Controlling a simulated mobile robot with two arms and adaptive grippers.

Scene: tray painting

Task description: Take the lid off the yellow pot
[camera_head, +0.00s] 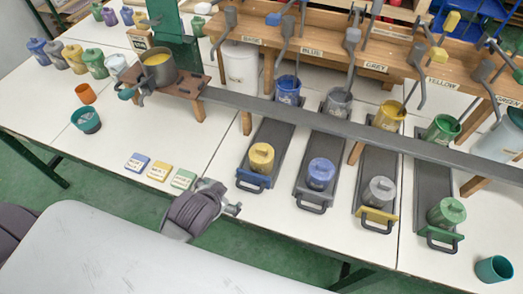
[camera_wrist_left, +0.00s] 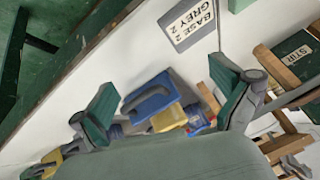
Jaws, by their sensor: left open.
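A yellow pot with its lid on (camera_head: 261,158) stands on the leftmost dark sliding tray, behind its blue front end (camera_head: 253,182). My left gripper (camera_head: 234,203) is to the front left of this pot, apart from it. In the left wrist view the gripper (camera_wrist_left: 168,98) is open and empty. The blue tray end with its handle (camera_wrist_left: 150,97) and part of the yellow pot (camera_wrist_left: 169,118) show between its fingers, partly hidden by the gripper body. Another lidded yellow pot (camera_head: 74,60) stands in a row at the back left. My right gripper is not in view.
Lidded blue (camera_head: 321,173), grey (camera_head: 381,190) and green (camera_head: 447,211) pots stand on the trays to the right. A long grey rail (camera_head: 330,127) crosses behind them. Small labelled tiles (camera_head: 158,172) lie left of my gripper. A teal cup (camera_head: 494,269) stands front right.

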